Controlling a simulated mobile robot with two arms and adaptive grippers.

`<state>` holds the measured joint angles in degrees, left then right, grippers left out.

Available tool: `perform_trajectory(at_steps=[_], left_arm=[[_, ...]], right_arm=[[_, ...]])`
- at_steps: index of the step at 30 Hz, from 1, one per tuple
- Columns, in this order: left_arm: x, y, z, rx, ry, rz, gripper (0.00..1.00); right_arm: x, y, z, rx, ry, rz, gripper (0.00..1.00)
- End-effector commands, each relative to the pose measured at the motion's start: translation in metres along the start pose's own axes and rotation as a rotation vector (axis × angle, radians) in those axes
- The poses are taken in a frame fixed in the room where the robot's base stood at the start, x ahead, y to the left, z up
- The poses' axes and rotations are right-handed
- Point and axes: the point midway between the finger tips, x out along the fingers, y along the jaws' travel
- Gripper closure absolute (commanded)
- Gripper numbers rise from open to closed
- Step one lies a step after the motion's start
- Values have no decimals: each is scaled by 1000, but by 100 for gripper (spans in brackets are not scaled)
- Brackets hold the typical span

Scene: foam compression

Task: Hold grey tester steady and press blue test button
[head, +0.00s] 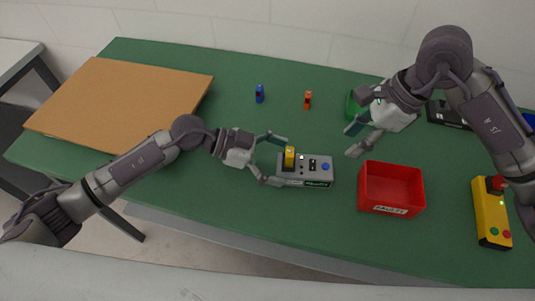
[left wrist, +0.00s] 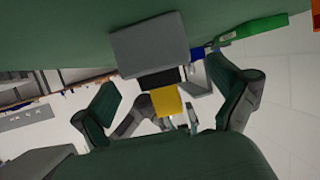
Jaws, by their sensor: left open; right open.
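The grey tester (head: 310,180) lies on the green table near its front middle. The blue test button (head: 325,167) is on its right end and is uncovered. A yellow block (head: 289,157) stands on its left part; it also shows in the left wrist view (left wrist: 166,101). My left gripper (head: 275,160) is open at the tester's left end, one finger behind and one in front; I cannot tell if they touch it. Its spread fingers also show in the left wrist view (left wrist: 168,102). My right gripper (head: 354,140) is open and empty, behind and right of the tester.
A red bin (head: 390,207) stands right of the tester. A yellow control box (head: 490,220) with a red knob is at the far right. A green container (head: 352,104) is partly hidden behind my right gripper. Small blue (head: 259,93) and orange (head: 307,99) pieces stand behind. A brown board (head: 120,100) lies left.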

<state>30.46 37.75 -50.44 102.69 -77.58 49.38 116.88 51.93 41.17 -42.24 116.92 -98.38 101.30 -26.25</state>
Motion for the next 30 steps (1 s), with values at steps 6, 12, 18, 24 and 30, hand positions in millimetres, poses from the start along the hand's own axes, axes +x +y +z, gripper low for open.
perform_trajectory(at_steps=[6, 12, 18, 24, 30], left_arm=[[2, 0, 0, 0, 1, 0, 2], [2, 0, 0, 0, 0, 0, 20], [2, 0, 0, 0, 0, 0, 54], [2, 0, 0, 0, 0, 0, 83], [2, 0, 0, 0, 0, 0, 83]], right_arm=[[0, 0, 0, 0, 0, 0, 58], [0, 0, 0, 0, 0, 0, 58], [0, 0, 0, 0, 0, 0, 58], [0, 0, 0, 0, 0, 0, 62], [0, 0, 0, 0, 0, 0, 95]])
